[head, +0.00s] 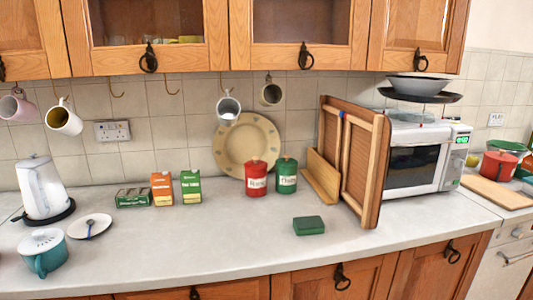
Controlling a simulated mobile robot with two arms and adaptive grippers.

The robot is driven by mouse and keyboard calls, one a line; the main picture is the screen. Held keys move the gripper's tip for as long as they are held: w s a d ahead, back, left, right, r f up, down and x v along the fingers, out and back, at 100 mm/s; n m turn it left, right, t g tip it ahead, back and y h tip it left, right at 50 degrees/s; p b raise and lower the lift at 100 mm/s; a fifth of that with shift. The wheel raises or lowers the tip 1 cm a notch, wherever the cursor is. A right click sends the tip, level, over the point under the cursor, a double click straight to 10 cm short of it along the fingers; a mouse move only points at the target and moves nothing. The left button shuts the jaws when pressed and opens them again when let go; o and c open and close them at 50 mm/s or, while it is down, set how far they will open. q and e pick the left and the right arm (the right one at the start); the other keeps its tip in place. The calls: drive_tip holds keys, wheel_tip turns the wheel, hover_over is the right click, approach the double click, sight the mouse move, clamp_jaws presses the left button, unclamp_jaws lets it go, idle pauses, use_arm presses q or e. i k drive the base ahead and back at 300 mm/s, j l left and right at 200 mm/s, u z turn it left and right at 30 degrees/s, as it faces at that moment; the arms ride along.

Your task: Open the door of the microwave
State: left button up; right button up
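The microwave (414,158) is white with a dark front window and stands at the right of the counter against the tiled wall. Its door (410,170) looks shut. A control panel with a green display (461,139) is at its right side. A wooden board or folding frame (362,165) stands upright just left of it and hides part of its left side. Neither my left nor my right gripper is in the head view.
A bowl and dark pan (419,94) rest on the microwave. A green box (308,225) lies on the counter before the wooden frame. Red (256,178) and green (287,176) canisters stand left of it. A kettle (43,188) is far left. The front counter is mostly clear.

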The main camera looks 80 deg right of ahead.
sight(412, 171)
drive_tip(key=z, duration=3.75)
